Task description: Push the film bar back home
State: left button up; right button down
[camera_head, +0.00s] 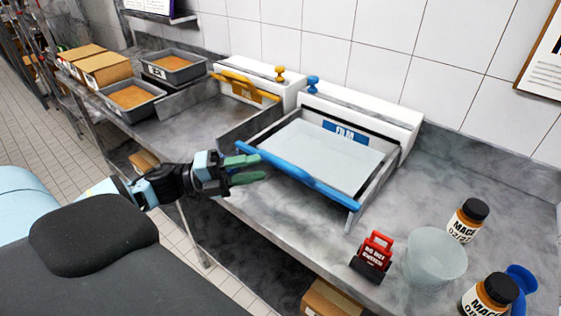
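The blue film bar (300,178) lies across the front of a pulled-out frame, near the counter's front edge. A pale sheet (318,152) stretches behind it to a white housing (366,113) against the wall, which has a blue knob (313,84) and a blue label (345,132). My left gripper (262,167) is at the left end of the blue bar, with its green fingers apart and nothing seen between them. I cannot tell whether it touches the bar. My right gripper is not in view.
A second unit with a yellow bar (246,86) stands to the left. Grey trays (130,98) and cardboard boxes (104,69) are farther left.

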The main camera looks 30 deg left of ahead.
aim_at(280, 160)
pick_arm(q)
jog(key=x, duration=0.4)
jog(key=shift+w+d+r, duration=0.2)
jog(key=shift+w, duration=0.05)
jog(key=shift+p+x, duration=0.4)
jog(key=shift+x, duration=0.6)
jog(key=shift+f, duration=0.15)
grip_shut()
